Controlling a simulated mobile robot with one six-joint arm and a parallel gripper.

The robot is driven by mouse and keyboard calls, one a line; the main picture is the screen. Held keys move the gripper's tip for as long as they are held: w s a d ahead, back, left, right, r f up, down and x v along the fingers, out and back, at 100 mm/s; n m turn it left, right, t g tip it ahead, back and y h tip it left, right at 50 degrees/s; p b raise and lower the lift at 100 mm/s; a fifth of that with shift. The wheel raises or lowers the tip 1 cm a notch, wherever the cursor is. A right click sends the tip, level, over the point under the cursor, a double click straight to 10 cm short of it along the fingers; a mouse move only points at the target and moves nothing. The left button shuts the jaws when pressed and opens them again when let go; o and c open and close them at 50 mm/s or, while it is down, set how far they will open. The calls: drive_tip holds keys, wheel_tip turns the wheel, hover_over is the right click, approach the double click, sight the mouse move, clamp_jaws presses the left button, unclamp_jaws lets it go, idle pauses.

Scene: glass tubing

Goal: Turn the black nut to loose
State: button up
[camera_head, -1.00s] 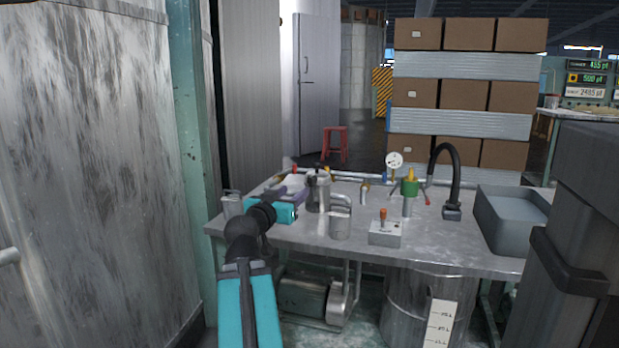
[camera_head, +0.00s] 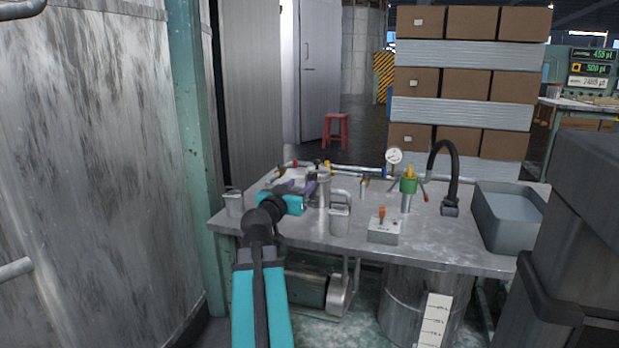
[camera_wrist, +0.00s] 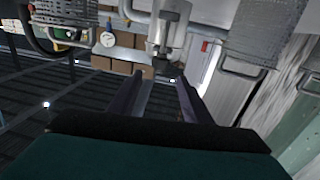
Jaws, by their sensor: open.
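My gripper (camera_head: 297,184) is over the left part of the metal bench, close to an upright metal cylinder (camera_head: 323,192). Its dark purple-grey fingers are apart and empty in the wrist view (camera_wrist: 160,88). That view is turned over; a metal cylinder with a narrower end piece (camera_wrist: 168,28) hangs just beyond the fingertips, apart from them. I cannot surely pick out the black nut. A small dark piece (camera_head: 318,163) shows behind the cylinder in the head view, too small to name. My gripper hides part of the bench's left back area.
The metal bench (camera_head: 450,245) carries two metal cans, one at left (camera_head: 234,202) and one mid-front (camera_head: 340,217). A switch box (camera_head: 384,231), green-collared fitting (camera_head: 408,186), gauge (camera_head: 393,156), black hose (camera_head: 452,165) and grey basin (camera_head: 510,228) stand to the right.

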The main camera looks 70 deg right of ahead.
sight(310, 177)
drive_tip(key=shift+s+d+b, duration=0.15)
drive_tip(key=shift+d+b, duration=0.75)
drive_tip(key=shift+d, duration=3)
drive_tip(key=c, duration=1.1)
